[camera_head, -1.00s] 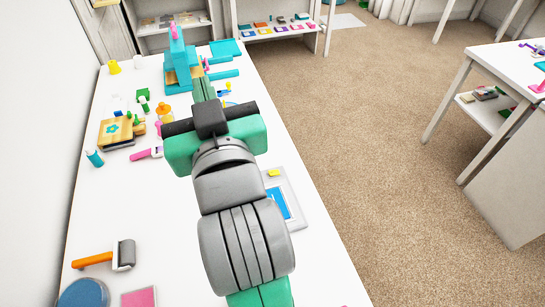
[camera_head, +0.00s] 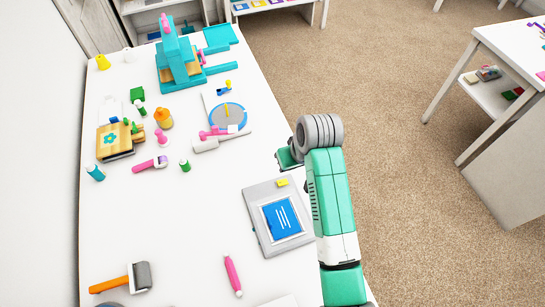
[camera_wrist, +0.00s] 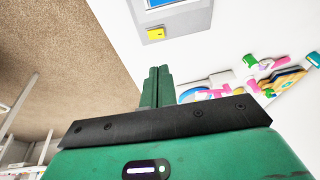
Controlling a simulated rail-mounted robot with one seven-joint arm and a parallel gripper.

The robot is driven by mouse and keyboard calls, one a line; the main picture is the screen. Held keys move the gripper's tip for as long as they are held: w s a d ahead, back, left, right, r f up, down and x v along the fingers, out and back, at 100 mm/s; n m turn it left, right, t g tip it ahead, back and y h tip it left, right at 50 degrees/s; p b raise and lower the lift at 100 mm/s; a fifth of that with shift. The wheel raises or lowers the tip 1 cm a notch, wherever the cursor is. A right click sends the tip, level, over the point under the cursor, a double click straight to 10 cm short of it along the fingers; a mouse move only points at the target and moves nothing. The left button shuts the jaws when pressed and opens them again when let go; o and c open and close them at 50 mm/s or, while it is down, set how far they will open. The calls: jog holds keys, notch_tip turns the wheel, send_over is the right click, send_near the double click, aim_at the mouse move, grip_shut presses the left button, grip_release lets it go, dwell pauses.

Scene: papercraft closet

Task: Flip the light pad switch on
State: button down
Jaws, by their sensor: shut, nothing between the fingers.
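The light pad (camera_head: 251,203) is a grey slab with a blue screen (camera_head: 280,217), lying on the white table near its right edge. Its small yellow switch (camera_head: 282,183) is on the border at the far end. In the wrist view, the yellow switch (camera_wrist: 156,33) and part of the pad (camera_wrist: 192,21) show at the top. My gripper (camera_wrist: 159,68) is shut and empty, its green fingers pointing toward the switch and apart from it in that picture. In the head view my wrist is beside the pad's far right corner, and the fingertips cannot be made out.
A white tool and pink piece (camera_head: 215,138) lie beyond the pad, near a round blue disc (camera_head: 228,117). A pink pen (camera_head: 232,276) lies nearer. A teal press (camera_head: 178,65) stands at the back. Carpet floor (camera_head: 400,200) is open to the right.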

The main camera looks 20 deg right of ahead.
jog(key=w, duration=0.1)
jog(key=b, duration=0.4)
send_near(279, 182)
jog(key=x, duration=0.5)
jog(key=shift+w+d, duration=0.1)
jog(key=shift+w, duration=0.1)
jog(key=shift+f, duration=0.7)
